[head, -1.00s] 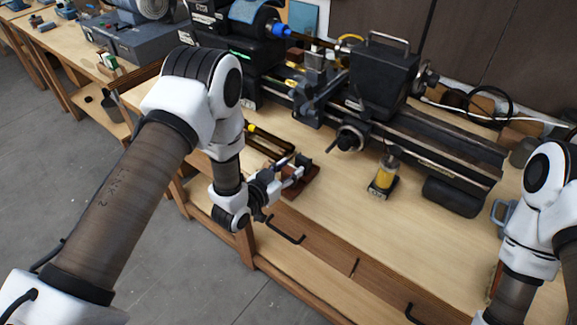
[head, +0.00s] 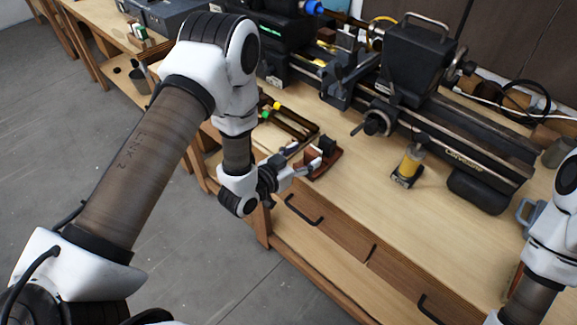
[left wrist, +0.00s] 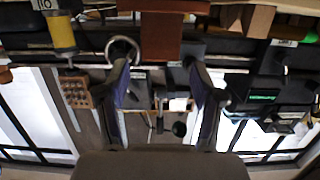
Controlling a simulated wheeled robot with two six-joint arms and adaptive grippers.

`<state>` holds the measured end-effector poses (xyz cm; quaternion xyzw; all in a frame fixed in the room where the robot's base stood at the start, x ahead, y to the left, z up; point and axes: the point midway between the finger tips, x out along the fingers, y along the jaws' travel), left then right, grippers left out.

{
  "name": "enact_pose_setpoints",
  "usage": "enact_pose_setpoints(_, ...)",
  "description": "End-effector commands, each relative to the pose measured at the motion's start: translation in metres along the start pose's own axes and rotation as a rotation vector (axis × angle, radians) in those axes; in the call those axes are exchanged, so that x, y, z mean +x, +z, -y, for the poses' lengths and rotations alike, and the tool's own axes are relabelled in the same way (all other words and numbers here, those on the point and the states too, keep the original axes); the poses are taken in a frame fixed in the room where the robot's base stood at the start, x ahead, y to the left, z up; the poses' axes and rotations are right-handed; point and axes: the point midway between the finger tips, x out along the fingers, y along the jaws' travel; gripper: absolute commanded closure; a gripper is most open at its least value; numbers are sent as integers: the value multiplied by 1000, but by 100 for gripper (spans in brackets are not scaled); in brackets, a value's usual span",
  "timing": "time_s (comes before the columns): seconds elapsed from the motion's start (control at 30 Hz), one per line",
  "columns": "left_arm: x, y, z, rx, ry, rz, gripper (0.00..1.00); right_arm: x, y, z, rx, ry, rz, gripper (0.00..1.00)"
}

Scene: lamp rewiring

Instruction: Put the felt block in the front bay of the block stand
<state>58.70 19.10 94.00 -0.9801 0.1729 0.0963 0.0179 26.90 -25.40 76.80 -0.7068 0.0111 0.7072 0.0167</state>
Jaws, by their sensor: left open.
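A small red-brown wooden stand (head: 322,167), which looks like the block stand, sits near the bench's front edge in the head view. A dark block (head: 327,145) shows at its far end; I cannot tell whether it is the felt block. My left gripper (head: 308,166) is open at the stand's left side, its fingers pointing toward it. In the left wrist view the open fingers (left wrist: 157,75) have no clear object between them, and a red-brown piece (left wrist: 160,38), probably the stand, lies beyond them. The stand's bays are too small to make out. My right gripper is out of view.
A dark tray (head: 289,124) with yellow- and green-ended items lies behind the stand. A yellow container (head: 410,163) stands to the right. A black lathe (head: 450,135) fills the back of the bench. The bench top between stand and container is clear.

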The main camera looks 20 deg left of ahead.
Motion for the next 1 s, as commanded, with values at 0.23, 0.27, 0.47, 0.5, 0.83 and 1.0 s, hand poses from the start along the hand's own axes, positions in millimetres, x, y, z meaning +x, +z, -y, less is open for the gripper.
enact_pose_setpoints(0.23,-62,3,1,-6,-4,0,34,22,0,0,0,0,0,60)
enact_pose_setpoints(0.27,-68,3,1,-6,-4,1,34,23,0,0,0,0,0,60)
enact_pose_setpoints(0.47,-84,0,0,-1,-1,-1,34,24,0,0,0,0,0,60)
enact_pose_setpoints(0.5,-84,0,0,-1,-1,-2,34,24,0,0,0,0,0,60)
enact_pose_setpoints(0.83,-155,175,-27,-158,-73,767,34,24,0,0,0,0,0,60)
enact_pose_setpoints(1.0,-254,246,-47,-298,-221,1261,34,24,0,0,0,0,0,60)
